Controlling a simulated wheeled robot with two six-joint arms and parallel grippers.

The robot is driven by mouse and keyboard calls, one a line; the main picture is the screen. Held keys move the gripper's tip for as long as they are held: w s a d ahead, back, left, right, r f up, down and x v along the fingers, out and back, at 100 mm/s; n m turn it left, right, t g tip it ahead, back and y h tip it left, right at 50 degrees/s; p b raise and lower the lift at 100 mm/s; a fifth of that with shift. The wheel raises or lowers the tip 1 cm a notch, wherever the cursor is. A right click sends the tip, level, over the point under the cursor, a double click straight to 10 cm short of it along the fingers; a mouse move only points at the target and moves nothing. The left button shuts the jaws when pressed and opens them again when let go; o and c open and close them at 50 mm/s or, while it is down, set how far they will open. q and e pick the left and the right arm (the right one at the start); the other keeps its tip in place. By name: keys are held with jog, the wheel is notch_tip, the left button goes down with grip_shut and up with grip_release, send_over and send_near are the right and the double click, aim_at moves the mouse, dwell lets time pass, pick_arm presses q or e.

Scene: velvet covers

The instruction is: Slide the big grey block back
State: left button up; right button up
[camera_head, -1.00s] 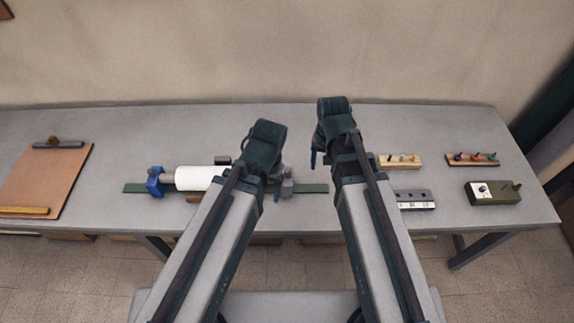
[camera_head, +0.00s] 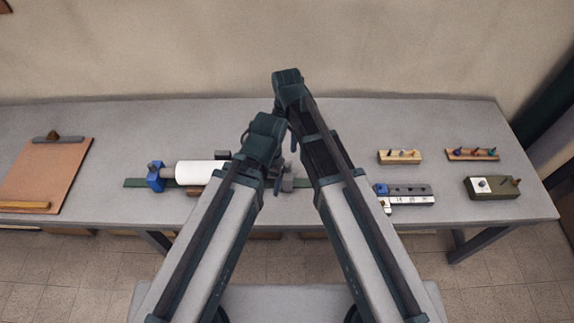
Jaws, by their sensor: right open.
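A green rail (camera_head: 312,183) lies on the bench. At its left end a blue block (camera_head: 155,177) stands beside a white cylinder (camera_head: 198,173). A grey block (camera_head: 287,184) sits on the rail to the right of the cylinder, mostly hidden behind my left arm's wrist. My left gripper (camera_head: 277,183) points down close by the grey block; its fingers are mostly hidden, so its opening and any contact do not show. My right gripper (camera_head: 292,143) is open, above and behind the grey block, seemingly apart from it.
A clipboard (camera_head: 48,175) lies at the left. At the right are two peg racks (camera_head: 400,156) (camera_head: 472,154), a marked grey strip (camera_head: 410,196) with a blue piece (camera_head: 381,189), and an olive box (camera_head: 492,188). The back of the bench is clear.

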aim_at(287, 164)
notch_tip(287, 164, down, 14)
jog(key=b, duration=1.3)
jog(key=shift+r, duration=0.25)
grip_shut()
dwell(0.5)
